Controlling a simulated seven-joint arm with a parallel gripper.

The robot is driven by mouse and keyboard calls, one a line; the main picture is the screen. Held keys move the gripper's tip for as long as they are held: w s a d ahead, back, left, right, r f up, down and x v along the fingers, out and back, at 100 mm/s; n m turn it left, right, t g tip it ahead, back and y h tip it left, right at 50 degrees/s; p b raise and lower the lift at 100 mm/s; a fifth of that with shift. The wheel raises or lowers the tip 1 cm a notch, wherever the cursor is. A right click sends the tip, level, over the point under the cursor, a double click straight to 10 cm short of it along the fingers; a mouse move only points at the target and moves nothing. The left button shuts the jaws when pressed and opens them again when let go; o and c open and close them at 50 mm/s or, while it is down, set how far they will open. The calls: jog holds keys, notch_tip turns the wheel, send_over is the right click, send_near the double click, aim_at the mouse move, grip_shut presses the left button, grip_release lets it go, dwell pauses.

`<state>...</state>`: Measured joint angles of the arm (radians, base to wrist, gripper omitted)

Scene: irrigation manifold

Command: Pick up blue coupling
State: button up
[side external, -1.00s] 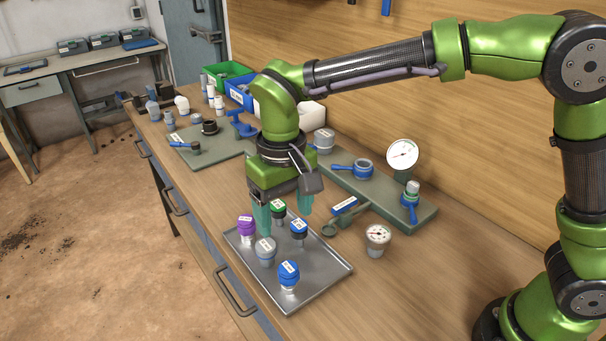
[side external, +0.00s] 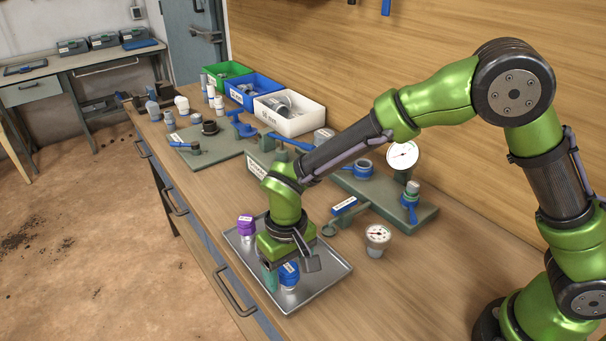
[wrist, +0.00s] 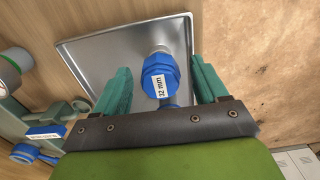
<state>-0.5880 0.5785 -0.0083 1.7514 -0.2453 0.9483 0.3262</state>
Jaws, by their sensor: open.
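The blue coupling (side external: 289,275) stands on a grey lower part in the metal tray (side external: 327,285), near its front. In the wrist view the blue coupling (wrist: 160,72) bears a "32 mm" label and shows between my two teal fingers, with a gap on each side. My gripper (wrist: 161,88) is open, pointing down over the tray, and holds nothing. In the side view my gripper (side external: 279,277) is low beside the coupling, one finger showing at its left. A purple-capped coupling (side external: 246,225) stands at the tray's back left. My gripper hides other tray parts.
A green board (side external: 385,199) with blue-handled valves and a larger gauge (side external: 402,155) lies behind. Green, blue and white bins (side external: 290,122) stand further back.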

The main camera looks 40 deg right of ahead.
jog(key=shift+f, duration=0.15)
jog(key=c, duration=1.1)
